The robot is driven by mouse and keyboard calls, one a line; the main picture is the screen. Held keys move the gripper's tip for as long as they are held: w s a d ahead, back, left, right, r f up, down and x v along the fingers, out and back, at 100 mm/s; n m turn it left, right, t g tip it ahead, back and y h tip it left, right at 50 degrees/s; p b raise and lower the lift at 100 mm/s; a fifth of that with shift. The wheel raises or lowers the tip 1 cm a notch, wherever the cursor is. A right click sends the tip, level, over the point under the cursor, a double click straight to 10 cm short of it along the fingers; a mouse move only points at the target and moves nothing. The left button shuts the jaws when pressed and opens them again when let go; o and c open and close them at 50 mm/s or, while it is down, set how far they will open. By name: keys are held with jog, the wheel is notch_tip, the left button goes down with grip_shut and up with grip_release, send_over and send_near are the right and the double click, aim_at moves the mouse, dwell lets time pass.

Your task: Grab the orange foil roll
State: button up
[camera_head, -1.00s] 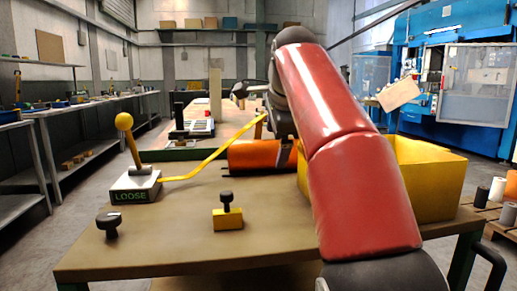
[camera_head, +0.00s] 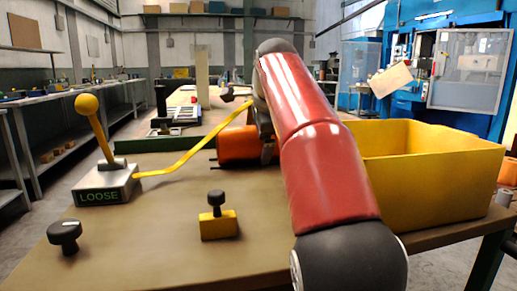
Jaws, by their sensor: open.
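The orange foil roll (camera_head: 236,145) lies on the table behind my arm, left of the yellow bin. Its right part is hidden by my red arm and my gripper. My gripper (camera_head: 268,150) is at the roll's right end; its fingers are mostly hidden behind my arm. I cannot tell whether it touches the roll. A yellow strap (camera_head: 190,155) runs from the lever box up past the roll.
A lever box marked LOOSE (camera_head: 106,185) with a yellow-knobbed lever stands at the table's left. A black knob (camera_head: 65,235) and a yellow block with a black knob (camera_head: 219,222) are in front. A yellow bin (camera_head: 440,190) stands right. The tabletop's middle is clear.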

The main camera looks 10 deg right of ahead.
jog(key=shift+w+f, duration=0.2)
jog(key=shift+f, duration=0.1)
jog(key=c, duration=1.1)
jog(key=shift+r, duration=0.15)
jog(key=shift+c, duration=0.9)
